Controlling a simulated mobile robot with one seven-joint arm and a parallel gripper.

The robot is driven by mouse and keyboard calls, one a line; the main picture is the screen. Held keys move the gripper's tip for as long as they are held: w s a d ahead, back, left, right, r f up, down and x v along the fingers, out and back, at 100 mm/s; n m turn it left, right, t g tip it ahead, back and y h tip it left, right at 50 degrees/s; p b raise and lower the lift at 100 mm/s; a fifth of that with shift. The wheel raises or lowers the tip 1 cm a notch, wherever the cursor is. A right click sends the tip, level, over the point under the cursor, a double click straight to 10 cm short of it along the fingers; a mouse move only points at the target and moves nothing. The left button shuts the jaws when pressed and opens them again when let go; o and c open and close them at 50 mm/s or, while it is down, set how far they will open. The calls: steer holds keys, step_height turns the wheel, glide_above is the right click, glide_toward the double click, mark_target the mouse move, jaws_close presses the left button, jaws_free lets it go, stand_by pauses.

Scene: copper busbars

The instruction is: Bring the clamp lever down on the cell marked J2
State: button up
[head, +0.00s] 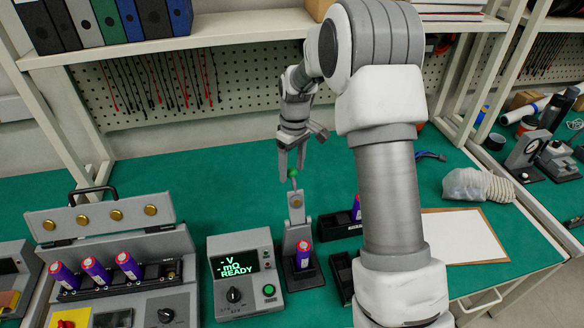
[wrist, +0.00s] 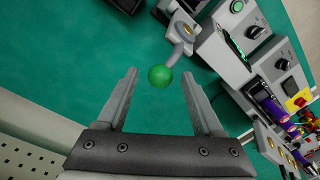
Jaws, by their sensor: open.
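The clamp lever (head: 297,208) stands raised above its fixture, with a green ball knob (head: 294,173) at its top. A purple cell with a red top (head: 303,256) stands upright in the fixture below the lever; no J2 marking is readable. My gripper (head: 291,170) is open, pointing down at the knob. In the wrist view the knob (wrist: 160,76) lies between the two fingertips, with a gap visible on each side. The lever arm (wrist: 180,42) runs away from the knob toward the fixture.
A meter box (head: 245,275) reading READY stands left of the fixture. Further left, a larger station (head: 120,250) with a raised lid holds several purple cells. Dark trays (head: 340,226) sit to the right, partly behind my arm. The green bench behind the lever is clear.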

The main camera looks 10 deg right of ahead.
steer(key=shift+f, duration=0.2)
jaws_close()
stand_by(0.3)
stand_by(1.1)
